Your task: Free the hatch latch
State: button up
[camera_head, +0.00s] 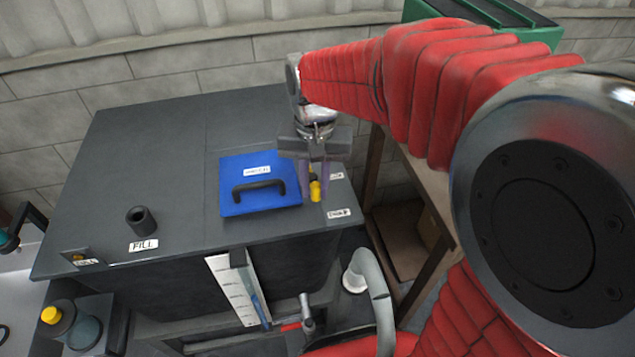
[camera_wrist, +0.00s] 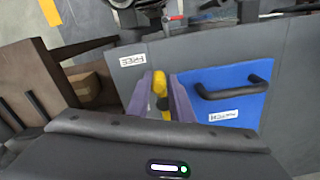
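The blue hatch (camera_head: 236,166) with its black handle (camera_head: 259,190) lies flat and closed on the dark tank top. The yellow latch (camera_head: 315,190) is at the hatch's right edge; it also shows in the wrist view (camera_wrist: 159,84). My gripper (camera_head: 316,186) points down over the latch. Its purple fingers stand on either side of the latch in both views. In the wrist view my gripper (camera_wrist: 161,90) shows narrow gaps beside the latch, so contact is not clear. The latch's lower part is partly hidden by the fingers.
A dark filler pipe (camera_head: 141,220) marked FILL stands at the tank's left. A white gauge strip (camera_head: 234,288) hangs on the front. A grey curved pipe (camera_head: 372,285) and a wooden bench (camera_head: 430,190) lie to the right.

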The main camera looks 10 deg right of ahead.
jog(key=o, duration=0.4)
jog(key=shift+c, duration=0.2)
jog(key=shift+s, duration=0.1)
jog(key=shift+r, duration=0.1)
notch_tip(320, 180, up, 14)
jog(key=shift+f, duration=0.25)
dwell(0.4)
jog(key=s+d+f+n+t, duration=0.2)
jog(key=s+f, duration=0.1)
jog(key=s, duration=0.3)
jog(key=s+d+f+n+t, duration=0.1)
jog(key=s+d+f+t, duration=0.2)
jog(key=s, duration=0.4)
jog(key=shift+f+n+t, duration=0.3)
jog(key=shift+f+n, duration=0.1)
